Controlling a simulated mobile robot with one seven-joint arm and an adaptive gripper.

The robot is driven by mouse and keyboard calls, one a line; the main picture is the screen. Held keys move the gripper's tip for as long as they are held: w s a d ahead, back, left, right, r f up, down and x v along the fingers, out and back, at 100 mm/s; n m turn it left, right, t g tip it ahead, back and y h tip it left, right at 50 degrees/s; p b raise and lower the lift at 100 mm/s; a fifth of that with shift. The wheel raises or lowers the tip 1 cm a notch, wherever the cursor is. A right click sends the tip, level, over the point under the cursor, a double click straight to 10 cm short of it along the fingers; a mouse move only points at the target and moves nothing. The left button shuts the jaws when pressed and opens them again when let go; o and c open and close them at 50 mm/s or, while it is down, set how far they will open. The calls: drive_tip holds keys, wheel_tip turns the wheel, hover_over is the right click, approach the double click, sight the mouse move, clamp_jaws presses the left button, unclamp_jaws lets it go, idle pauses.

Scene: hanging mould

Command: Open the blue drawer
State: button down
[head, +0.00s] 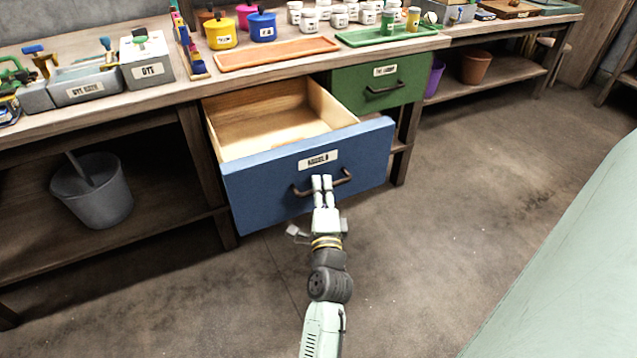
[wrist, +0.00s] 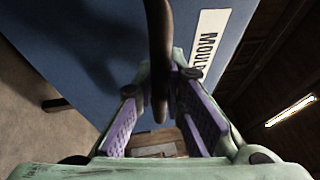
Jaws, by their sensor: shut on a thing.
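The blue drawer (head: 265,190) stands pulled far out from under the workbench, and its bare wooden inside (head: 270,125) shows empty. Its front carries a white label and a dark bar handle (head: 300,192). My gripper (head: 322,180) is at the middle of the handle, its fingers shut on it. In the wrist view the dark handle (wrist: 159,50) runs down between the purple finger pads, with the blue front (wrist: 90,50) and part of the label (wrist: 208,42) behind it. The exact contact of the pads on the bar is hard to see.
A green drawer (head: 378,88) is shut to the right of the blue one. The workbench top holds an orange tray (head: 277,54), a green tray (head: 390,36) and several pots. A grey bucket (head: 92,190) stands on the lower shelf at left. The floor in front is clear.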

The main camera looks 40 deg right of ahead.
drive_tip(key=shift+s+a, duration=0.15)
drive_tip(key=shift+s, duration=0.5)
drive_tip(key=c, duration=1.7)
unclamp_jaws()
drive_tip(key=shift+o, duration=0.2)
